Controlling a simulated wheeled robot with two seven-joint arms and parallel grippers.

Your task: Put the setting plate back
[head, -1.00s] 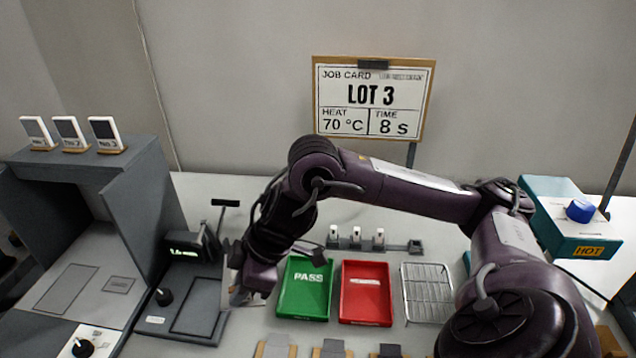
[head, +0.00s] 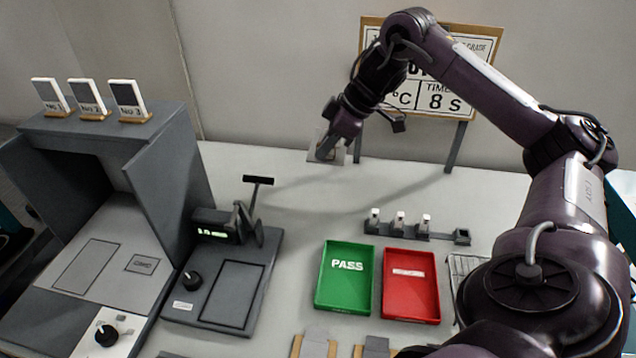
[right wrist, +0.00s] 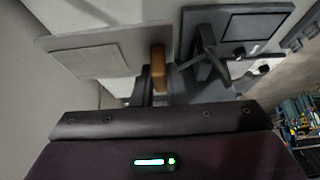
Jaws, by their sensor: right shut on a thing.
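A flat light-grey plate (head: 338,154) is held by my right gripper (head: 327,150) above the back of the table, close to the wall. I take it to be the setting plate. In the right wrist view the plate (right wrist: 90,60) shows a paler square on its face and a tan block (right wrist: 158,68) at its edge, between the fingers of my right gripper (right wrist: 158,88). The gripper is shut on it. In the head view the arm's end hides part of the plate. My left gripper is not in view.
Three numbered cards (head: 128,97) stand on the grey cabinet (head: 150,135) at left. A device with a dark pad (head: 232,294) sits beside it. A green PASS tray (head: 345,290) and a red tray (head: 410,295) lie in front. The job card (head: 470,45) stands behind my arm. The back table is mostly clear.

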